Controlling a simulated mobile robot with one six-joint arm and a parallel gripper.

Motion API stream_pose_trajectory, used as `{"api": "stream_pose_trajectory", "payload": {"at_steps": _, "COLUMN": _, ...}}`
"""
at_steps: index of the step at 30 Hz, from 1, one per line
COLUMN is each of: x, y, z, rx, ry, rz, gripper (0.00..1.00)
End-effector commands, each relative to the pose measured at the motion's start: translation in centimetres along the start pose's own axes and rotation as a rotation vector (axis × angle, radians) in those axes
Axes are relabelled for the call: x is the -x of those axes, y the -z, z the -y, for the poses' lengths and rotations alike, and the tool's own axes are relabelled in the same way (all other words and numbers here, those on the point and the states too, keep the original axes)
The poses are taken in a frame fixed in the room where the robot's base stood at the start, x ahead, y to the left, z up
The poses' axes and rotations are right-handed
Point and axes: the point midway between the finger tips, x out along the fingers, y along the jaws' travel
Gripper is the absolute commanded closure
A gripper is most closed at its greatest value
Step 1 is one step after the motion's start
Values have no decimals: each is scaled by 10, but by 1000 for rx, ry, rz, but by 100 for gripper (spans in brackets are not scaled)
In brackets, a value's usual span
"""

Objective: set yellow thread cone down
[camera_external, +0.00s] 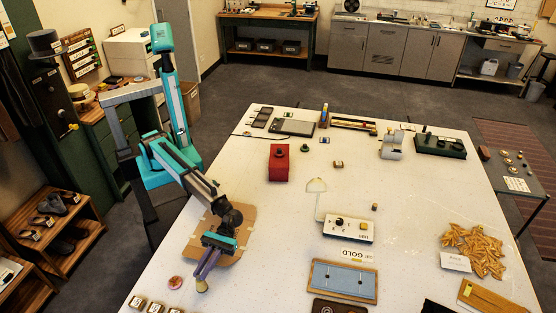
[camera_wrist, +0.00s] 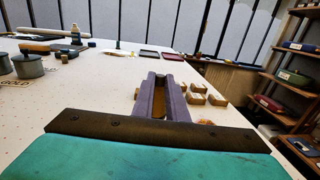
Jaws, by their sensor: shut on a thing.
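My gripper (camera_external: 203,281) is near the front left of the white table (camera_external: 285,225), with its purple-grey fingers pointing down toward the tabletop. It is shut on the yellow thread cone (camera_external: 202,287), of which only a small yellowish end shows at the fingertips. In the wrist view my gripper (camera_wrist: 161,85) has a yellow-brown part of the cone (camera_wrist: 158,109) between its fingers; the fingers hide most of it. I cannot tell whether the cone touches the table.
A round pinkish disc (camera_external: 175,282) and several small labelled blocks (camera_external: 137,302) lie left of my gripper. A brown cardboard sheet (camera_external: 236,248) lies beneath my arm. A blue panel (camera_external: 343,281) lies to the right, with bare tabletop between it and my gripper.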

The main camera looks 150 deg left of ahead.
Motion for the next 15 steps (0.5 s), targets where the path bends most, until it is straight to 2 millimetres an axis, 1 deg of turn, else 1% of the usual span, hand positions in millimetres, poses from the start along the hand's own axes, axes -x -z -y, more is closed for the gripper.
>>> {"api": "stream_pose_trajectory", "payload": {"at_steps": 1, "x": -5, "y": 0, "z": -6, "rx": 1, "ry": 0, "rz": 0, "gripper": 100}}
{"api": "stream_pose_trajectory", "payload": {"at_steps": 5, "x": -3, "y": 18, "z": -3, "rx": 3, "ry": 0, "rz": 0, "gripper": 100}}
{"api": "stream_pose_trajectory", "payload": {"at_steps": 10, "x": -3, "y": 28, "z": -3, "rx": 1, "ry": 0, "rz": 0, "gripper": 100}}
{"api": "stream_pose_trajectory", "payload": {"at_steps": 15, "x": -3, "y": 31, "z": -3, "rx": 0, "ry": 0, "rz": 0, "gripper": 100}}
